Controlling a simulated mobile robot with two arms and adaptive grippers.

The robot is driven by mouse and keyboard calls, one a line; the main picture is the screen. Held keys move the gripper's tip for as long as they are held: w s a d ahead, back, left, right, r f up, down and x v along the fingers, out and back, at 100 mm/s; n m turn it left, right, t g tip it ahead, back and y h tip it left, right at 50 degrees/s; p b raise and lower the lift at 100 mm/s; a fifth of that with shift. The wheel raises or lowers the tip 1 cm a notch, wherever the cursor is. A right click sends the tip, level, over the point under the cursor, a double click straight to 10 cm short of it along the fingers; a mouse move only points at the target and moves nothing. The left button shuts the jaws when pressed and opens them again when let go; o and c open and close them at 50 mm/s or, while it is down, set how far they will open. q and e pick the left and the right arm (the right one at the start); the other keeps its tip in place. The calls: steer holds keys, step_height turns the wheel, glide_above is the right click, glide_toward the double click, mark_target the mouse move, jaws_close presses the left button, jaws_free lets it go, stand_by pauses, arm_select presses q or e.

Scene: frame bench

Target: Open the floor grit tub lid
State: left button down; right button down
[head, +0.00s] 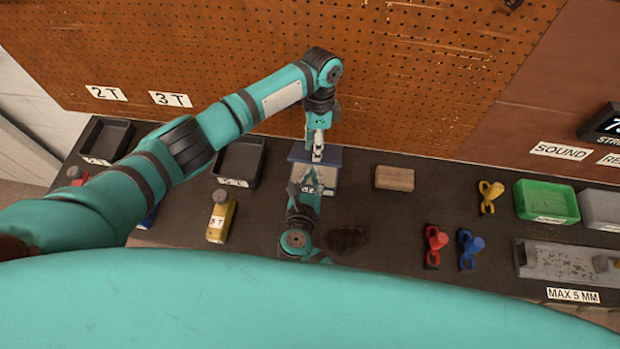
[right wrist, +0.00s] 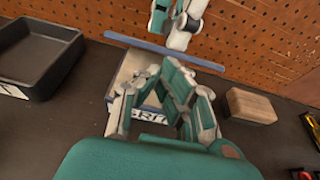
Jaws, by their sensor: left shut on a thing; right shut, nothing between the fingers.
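The grit tub (right wrist: 132,68) is a pale box with a white front label, partly covered, on the dark bench; it also shows in the head view (head: 329,179). Its blue lid (head: 299,153) stands raised at the tub's back side and shows nearly edge-on in the right wrist view (right wrist: 140,44). My left gripper (head: 317,155) is shut on the lid, at its middle. My right gripper (head: 311,178) is shut and empty in front of the lid, over the tub; its fingers hide part of the tub in the right wrist view (right wrist: 172,72).
A wooden block (head: 394,178) lies right of the tub. A black tray (head: 239,160) and a yellow bottle (head: 221,219) stand to its left. Red (head: 435,245) and blue (head: 469,247) clamp-like items lie farther right. A pegboard wall (head: 420,70) rises behind.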

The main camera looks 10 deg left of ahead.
arm_select(q)
steer(key=c, duration=1.4)
jaws_free()
steer(key=shift+w+a+f, duration=0.1)
steer(key=shift+a+f, duration=0.05)
steer(key=shift+f, duration=0.1)
steer(key=o, duration=0.3)
steer(key=shift+f, duration=0.15)
arm_select(e)
steer(key=shift+w+r, duration=0.5)
arm_select(q)
steer(key=shift+o, duration=0.2)
steer(key=shift+w, duration=0.1)
arm_select(e)
steer(key=shift+f, duration=0.2)
